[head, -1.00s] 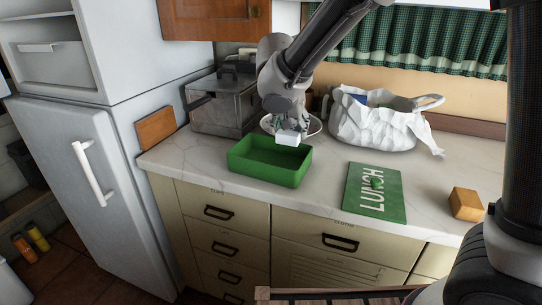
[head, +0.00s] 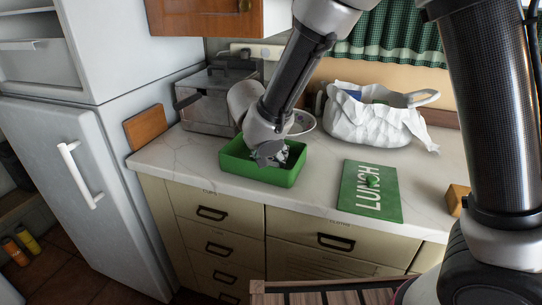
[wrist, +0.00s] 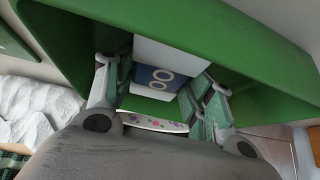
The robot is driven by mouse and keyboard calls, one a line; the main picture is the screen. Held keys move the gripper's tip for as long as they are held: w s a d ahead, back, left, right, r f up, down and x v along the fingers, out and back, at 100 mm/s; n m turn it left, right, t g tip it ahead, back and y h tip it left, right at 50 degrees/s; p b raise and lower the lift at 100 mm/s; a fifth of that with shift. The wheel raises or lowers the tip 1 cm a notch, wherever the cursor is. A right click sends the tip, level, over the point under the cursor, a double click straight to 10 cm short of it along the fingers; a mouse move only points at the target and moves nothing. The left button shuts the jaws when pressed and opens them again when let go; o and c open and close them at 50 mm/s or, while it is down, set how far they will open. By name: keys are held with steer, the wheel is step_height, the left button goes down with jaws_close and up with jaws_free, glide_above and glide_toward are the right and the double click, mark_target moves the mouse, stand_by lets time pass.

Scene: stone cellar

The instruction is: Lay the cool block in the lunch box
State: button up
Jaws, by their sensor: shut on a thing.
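The cool block (wrist: 170,50) is white with a blue label and sits between my fingers in the wrist view. My gripper (head: 272,156) is shut on it, reaching down into the green lunch box (head: 262,177) on the worktop. In the wrist view my gripper (wrist: 158,80) has the green box walls (wrist: 230,30) around it. The block is hidden by my gripper and the box in the head view; whether it touches the box floor I cannot tell. The green lid (head: 391,203) marked LUNCH lies flat to the right.
A steel appliance (head: 208,104) and a dish (head: 304,121) stand behind the box. A white bag (head: 368,122) stands at the back right. A tan block (head: 455,198) is by the right edge, partly behind my arm. The worktop between box and lid is clear.

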steer(key=shift+f, duration=0.15)
steer(key=o, duration=1.1)
steer(key=shift+o, duration=0.2)
